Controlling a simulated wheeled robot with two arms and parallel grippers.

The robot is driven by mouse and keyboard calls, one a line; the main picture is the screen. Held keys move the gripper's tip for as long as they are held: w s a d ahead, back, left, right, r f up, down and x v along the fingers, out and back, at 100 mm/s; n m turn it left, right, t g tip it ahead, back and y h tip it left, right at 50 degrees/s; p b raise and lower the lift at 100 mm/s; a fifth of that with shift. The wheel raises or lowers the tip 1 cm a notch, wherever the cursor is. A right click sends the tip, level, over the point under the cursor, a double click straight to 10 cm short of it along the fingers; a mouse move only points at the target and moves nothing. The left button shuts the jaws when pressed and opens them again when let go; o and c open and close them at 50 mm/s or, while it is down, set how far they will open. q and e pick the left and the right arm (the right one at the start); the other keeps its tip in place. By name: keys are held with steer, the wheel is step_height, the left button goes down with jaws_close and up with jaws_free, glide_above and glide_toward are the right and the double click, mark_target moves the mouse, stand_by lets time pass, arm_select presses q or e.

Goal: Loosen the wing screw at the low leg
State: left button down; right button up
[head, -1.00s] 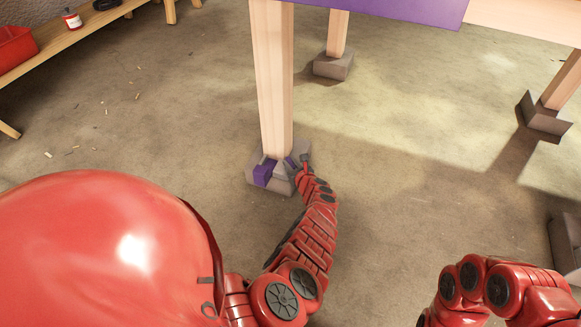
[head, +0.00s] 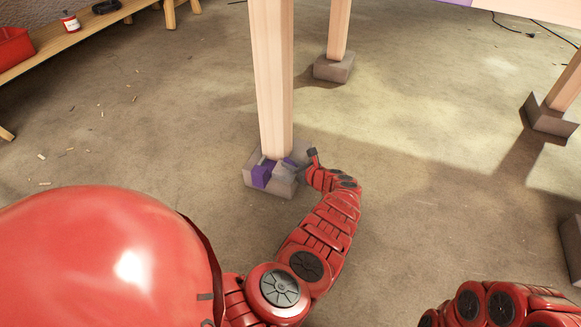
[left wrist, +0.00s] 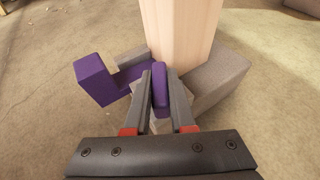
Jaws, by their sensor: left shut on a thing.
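The pale wooden leg (head: 273,85) stands in a grey block foot (head: 266,188); it also shows in the left wrist view (left wrist: 180,30). A purple stepped bracket (left wrist: 95,80) sits beside the leg on the left; it shows in the head view (head: 262,175). My left gripper (left wrist: 160,78) is shut on the purple wing screw (left wrist: 160,92), one finger on each side of the upright wing. In the head view the left gripper (head: 298,165) reaches the foot from the right. The screw's shank is hidden. My right gripper is out of view; only its arm shows at bottom right.
Other legs stand on a grey block at the back (head: 334,67) and one at right (head: 548,115). A low wooden bench (head: 75,35) with a red bin (head: 15,47) is at upper left. Chips litter the floor there.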

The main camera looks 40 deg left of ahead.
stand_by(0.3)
arm_select(q)
steer(key=c, duration=0.8)
jaws_free()
steer(key=shift+o, duration=0.2)
